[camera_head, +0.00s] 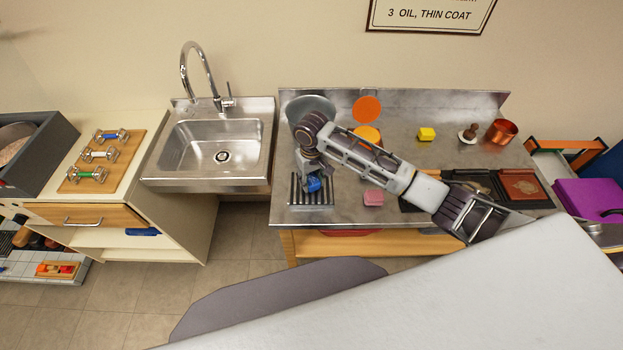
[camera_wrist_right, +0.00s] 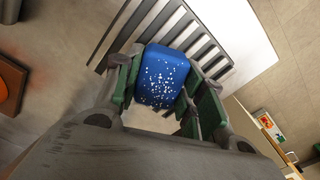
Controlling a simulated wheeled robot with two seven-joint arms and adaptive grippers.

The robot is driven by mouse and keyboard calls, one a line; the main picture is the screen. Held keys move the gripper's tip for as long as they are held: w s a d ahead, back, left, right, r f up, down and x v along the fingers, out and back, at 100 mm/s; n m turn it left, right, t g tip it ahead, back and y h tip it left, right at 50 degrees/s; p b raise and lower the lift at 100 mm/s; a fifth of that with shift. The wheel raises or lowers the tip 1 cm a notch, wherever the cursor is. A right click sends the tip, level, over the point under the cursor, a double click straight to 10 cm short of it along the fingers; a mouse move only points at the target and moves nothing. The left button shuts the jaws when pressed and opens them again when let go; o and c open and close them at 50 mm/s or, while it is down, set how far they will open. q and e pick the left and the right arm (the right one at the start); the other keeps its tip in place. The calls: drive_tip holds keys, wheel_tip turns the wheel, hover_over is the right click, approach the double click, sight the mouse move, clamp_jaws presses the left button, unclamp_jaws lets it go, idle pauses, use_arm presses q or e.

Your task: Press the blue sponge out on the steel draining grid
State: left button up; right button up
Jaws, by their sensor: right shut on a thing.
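The blue sponge (camera_head: 313,184) is at the left end of the steel worktop, over the steel draining grid (camera_head: 297,194). My right gripper (camera_head: 311,182) points down and is shut on the sponge. In the right wrist view the sponge (camera_wrist_right: 163,76), blue with pale specks, sits between the two green-padded fingers. The dark slots of the grid (camera_wrist_right: 185,33) show behind it in that view. I cannot tell whether the sponge touches the grid. My left gripper is not in view.
A sink (camera_head: 215,150) stands left of the worktop (camera_head: 400,130). A pink block (camera_head: 373,198) lies right of the grid. A yellow block (camera_head: 426,134), a brown-knobbed tool (camera_head: 469,132) and a copper pot (camera_head: 502,131) stand farther right. My right arm crosses above the worktop.

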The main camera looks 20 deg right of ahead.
drive_tip(key=shift+s+f, duration=0.1)
drive_tip(key=shift+f, duration=0.4)
idle(1.2)
drive_tip(key=shift+r, duration=0.1)
drive_tip(key=shift+r, duration=3.45)
